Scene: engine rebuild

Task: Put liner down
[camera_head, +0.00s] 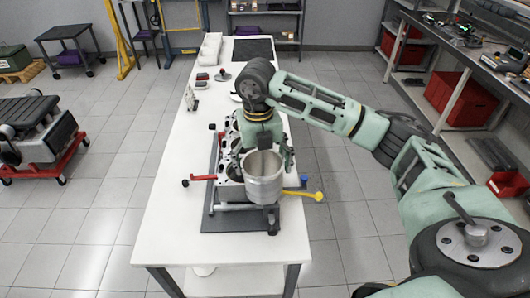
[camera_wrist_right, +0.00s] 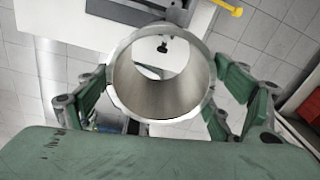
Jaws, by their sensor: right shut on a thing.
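The liner (camera_head: 264,178) is a grey metal cylinder, open at the top and roughly upright in the head view. My right gripper (camera_head: 265,150) is shut on it from behind, over the near part of the engine block (camera_head: 230,165). In the right wrist view the liner (camera_wrist_right: 160,75) shows as a hollow tube between the green fingers of my right gripper (camera_wrist_right: 160,88). The block has round bores and is partly hidden by the arm and liner. Whether the liner touches the block cannot be told. My left gripper is not in view.
The block stands on a dark mat (camera_head: 235,221) on a long white table (camera_head: 165,215). A red handle (camera_head: 202,178) and a yellow handle (camera_head: 305,194) stick out at its sides. The table's near end is clear. A workbench (camera_head: 480,60) with red bins stands at right.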

